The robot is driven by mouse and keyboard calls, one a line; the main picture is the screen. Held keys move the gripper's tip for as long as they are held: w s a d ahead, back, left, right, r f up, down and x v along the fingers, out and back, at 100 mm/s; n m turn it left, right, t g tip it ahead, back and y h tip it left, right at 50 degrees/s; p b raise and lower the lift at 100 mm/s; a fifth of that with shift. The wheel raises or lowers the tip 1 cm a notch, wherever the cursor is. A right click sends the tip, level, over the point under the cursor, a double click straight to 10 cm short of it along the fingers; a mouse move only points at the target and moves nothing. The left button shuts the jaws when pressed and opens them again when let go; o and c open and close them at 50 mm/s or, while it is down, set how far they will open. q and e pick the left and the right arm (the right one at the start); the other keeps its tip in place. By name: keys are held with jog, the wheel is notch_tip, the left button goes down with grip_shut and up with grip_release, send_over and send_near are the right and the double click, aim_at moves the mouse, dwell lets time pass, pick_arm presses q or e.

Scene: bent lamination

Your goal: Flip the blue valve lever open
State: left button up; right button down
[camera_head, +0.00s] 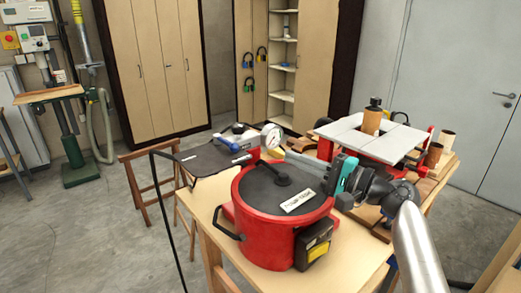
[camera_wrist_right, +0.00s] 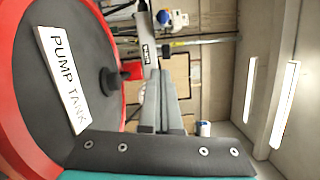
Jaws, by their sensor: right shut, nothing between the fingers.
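The blue lever (camera_head: 228,143) is at the near left of the gauge, over a dark flat sheet (camera_head: 205,163). A small blue piece (camera_wrist_right: 163,18) at the top of the right wrist view looks like the same lever. My right gripper (camera_head: 289,155) comes in from the right above the back of the red pump tank (camera_head: 262,247). Its grey fingers (camera_wrist_right: 160,73) are shut and empty. They point left toward the gauge and lever, apart from the lever. The lever's pivot is too small to make out. My left gripper is not in view.
A round pressure gauge (camera_head: 270,135) stands between my fingertips and the lever. The tank lid has a raised black knob (camera_head: 283,179).

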aim_at(226, 143)
jog(key=x, duration=1)
jog(key=shift+a+p, duration=0.1)
jog(key=shift+p, duration=0.3)
jog(key=shift+s+a+r+p, duration=0.15)
jog(key=shift+s+a+p, duration=0.25)
jog(key=shift+s+a, duration=0.05)
jog(key=shift+s+a+r+p, duration=0.2)
jog(key=shift+s+a+p, duration=0.15)
jog(key=shift+s+a, duration=0.1)
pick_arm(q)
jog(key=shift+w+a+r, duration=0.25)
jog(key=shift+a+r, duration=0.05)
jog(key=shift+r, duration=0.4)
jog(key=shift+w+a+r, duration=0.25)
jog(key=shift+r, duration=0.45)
pick_arm(e)
jog(key=shift+s+a, duration=0.35)
jog(key=shift+a, duration=0.2)
pick_arm(q)
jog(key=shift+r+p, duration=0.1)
jog(key=shift+p, duration=0.2)
